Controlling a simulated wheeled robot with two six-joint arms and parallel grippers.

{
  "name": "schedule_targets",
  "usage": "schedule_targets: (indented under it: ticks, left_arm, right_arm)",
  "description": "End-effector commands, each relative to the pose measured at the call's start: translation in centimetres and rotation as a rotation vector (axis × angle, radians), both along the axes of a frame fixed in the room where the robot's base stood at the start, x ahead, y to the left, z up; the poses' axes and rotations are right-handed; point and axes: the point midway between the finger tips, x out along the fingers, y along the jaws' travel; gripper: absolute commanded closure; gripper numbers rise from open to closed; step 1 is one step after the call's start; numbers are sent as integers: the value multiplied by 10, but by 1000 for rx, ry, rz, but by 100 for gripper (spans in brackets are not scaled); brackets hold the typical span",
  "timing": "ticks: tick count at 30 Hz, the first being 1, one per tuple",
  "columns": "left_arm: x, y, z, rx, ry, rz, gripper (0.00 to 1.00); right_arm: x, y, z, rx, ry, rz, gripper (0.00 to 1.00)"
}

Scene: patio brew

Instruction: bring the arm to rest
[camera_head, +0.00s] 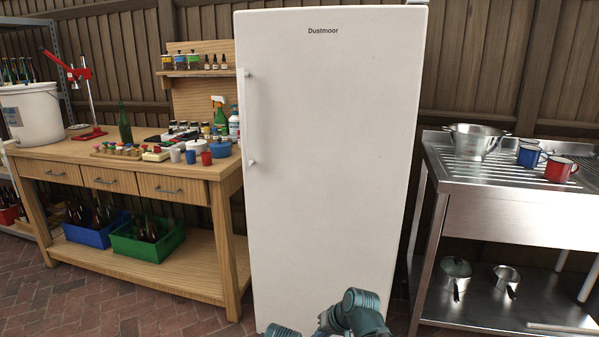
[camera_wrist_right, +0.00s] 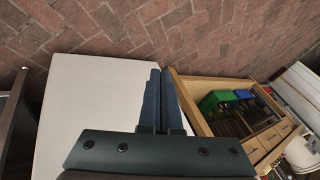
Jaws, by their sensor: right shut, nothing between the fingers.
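My right gripper (camera_wrist_right: 158,100) shows in the right wrist view, shut with its two fingers together and nothing between them. It points past the white fridge (camera_wrist_right: 92,108) and the wooden workbench (camera_wrist_right: 190,98) toward the brick floor. In the head view, teal links of my arm show at the bottom, in front of the lower part of the fridge (camera_head: 325,170). My left gripper does not show in either view.
The fridge door is closed. The wooden bench (camera_head: 60,152) at left holds bottles, jars and cups, with blue and green crates below. A steel sink unit (camera_head: 490,198) at right bears a colander (camera_head: 475,141) and mugs. Brick floor (camera_head: 90,300) is clear in front of the bench.

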Motion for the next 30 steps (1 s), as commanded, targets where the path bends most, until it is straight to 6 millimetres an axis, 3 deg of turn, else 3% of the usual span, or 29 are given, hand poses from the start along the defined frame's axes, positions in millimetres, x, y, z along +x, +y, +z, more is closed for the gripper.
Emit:
schedule_targets:
  ticks: [1,3,14,30]
  left_arm:
    - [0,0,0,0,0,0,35]
    - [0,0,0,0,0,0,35]
    - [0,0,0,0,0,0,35]
    - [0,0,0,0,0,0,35]
  right_arm:
    - [-20,-18,-6,-55,32,1,100]
    - [-38,-39,-14,-126,75,2,100]
    - [-117,-120,-28,-390,257,-23,100]
    - [-161,-31,-28,-529,295,249,100]
